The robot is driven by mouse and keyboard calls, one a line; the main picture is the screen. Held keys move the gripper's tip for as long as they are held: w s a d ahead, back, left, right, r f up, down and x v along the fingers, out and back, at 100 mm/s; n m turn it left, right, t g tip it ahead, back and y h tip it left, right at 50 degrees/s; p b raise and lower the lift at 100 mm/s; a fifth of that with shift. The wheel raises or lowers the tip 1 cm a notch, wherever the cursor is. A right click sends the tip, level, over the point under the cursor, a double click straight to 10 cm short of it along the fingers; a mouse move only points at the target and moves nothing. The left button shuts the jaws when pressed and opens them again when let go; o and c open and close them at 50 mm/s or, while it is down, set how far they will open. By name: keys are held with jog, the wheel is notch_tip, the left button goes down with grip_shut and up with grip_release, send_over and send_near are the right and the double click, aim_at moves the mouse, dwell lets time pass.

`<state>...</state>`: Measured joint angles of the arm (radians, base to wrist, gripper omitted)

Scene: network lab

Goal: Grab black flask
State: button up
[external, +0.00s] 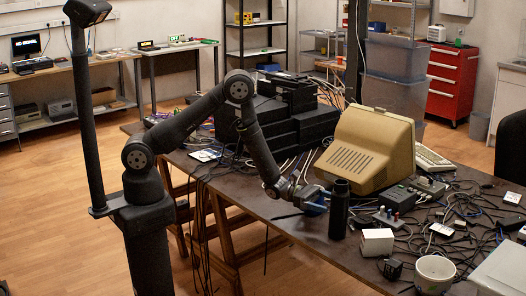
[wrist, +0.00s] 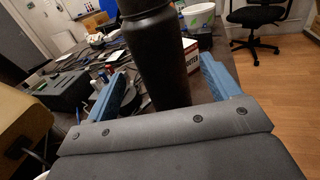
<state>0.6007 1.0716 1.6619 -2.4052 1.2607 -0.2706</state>
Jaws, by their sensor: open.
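The black flask (external: 339,212) stands upright on the dark table, near its front edge in the external view. My gripper (external: 318,203) is low beside it, on its left side, with the jaws pointing at it. In the wrist view, the flask (wrist: 155,55) rises in the middle, between the two blue fingers of my open gripper (wrist: 163,92). The flask's top is cut off by the frame edge and its base is hidden behind my gripper. I cannot tell whether either finger touches it.
A beige monitor (external: 367,150) stands behind the flask. A white box (external: 377,242), a white cup (external: 434,273) and a grey device with coloured knobs (external: 388,217) are to its right. Cables litter the table's right part. The table's front edge (external: 310,247) is close.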

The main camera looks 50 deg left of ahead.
aim_at(339, 209)
jog(key=d, duration=0.1)
jog(key=d+f, duration=0.1)
jog(key=w+d, duration=0.1)
jog(key=shift+d+f, duration=0.35)
jog(key=shift+f, duration=0.05)
jog(key=shift+w+d, duration=0.15)
jog(key=shift+d, duration=0.4)
jog(key=c, duration=1.5)
jog(key=shift+r, duration=0.25)
